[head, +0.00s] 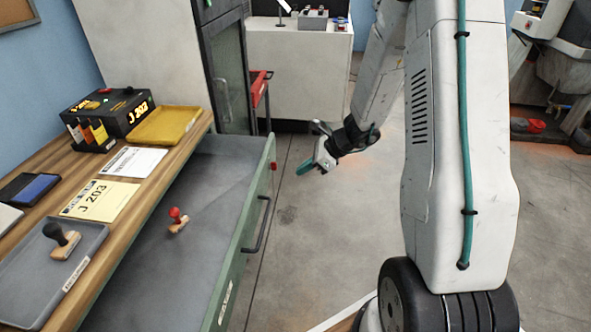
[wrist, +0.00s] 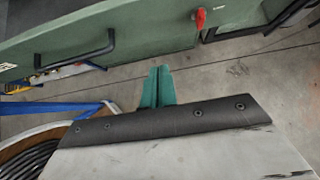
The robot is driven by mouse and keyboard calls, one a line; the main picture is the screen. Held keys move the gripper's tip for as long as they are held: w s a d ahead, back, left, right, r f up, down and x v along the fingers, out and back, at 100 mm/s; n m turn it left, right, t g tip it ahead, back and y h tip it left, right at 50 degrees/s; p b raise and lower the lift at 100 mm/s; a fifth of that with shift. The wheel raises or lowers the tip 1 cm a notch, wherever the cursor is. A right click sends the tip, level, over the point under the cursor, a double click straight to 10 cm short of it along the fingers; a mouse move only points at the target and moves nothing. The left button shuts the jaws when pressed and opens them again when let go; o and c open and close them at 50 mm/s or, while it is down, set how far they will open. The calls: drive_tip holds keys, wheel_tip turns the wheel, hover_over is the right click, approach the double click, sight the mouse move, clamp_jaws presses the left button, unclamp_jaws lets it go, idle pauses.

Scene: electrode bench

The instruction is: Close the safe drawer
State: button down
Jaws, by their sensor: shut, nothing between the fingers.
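The safe drawer (head: 243,245) is green with a grey inside and stands pulled well out from under the wooden counter. A red-handled stamp (head: 178,220) is inside it. Its dark bar handle (head: 258,228) is on the front face. In the wrist view the drawer front (wrist: 150,30) and its handle (wrist: 75,52) show across the top, with a red knob (wrist: 200,18) at right. My gripper (head: 304,168) is to the right of the drawer front, apart from it. Its teal fingers (wrist: 157,85) are together and empty, with floor between them and the drawer.
The counter holds a black box (head: 108,115), a yellow tray (head: 165,125), a J 203 card (head: 100,200) and a grey tray (head: 95,235) with a black-handled stamp (head: 66,240). A dark cabinet (head: 226,70) stands behind the drawer. Bare floor (head: 310,240) lies right of the drawer.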

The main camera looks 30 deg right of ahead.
sight(265, 185)
drive_tip(key=w+a+f, duration=0.1)
drive_tip(key=a+f, duration=0.1)
drive_tip(key=w+a+f, duration=0.1)
drive_tip(key=w+a, duration=0.1)
drive_tip(key=a, duration=0.1)
drive_tip(key=w+a+f, duration=0.2)
drive_tip(key=shift+w+a+f, duration=0.2)
drive_tip(key=shift+a+f, duration=0.1)
drive_tip(key=shift+f, duration=0.05)
drive_tip(key=shift+w+a, duration=0.15)
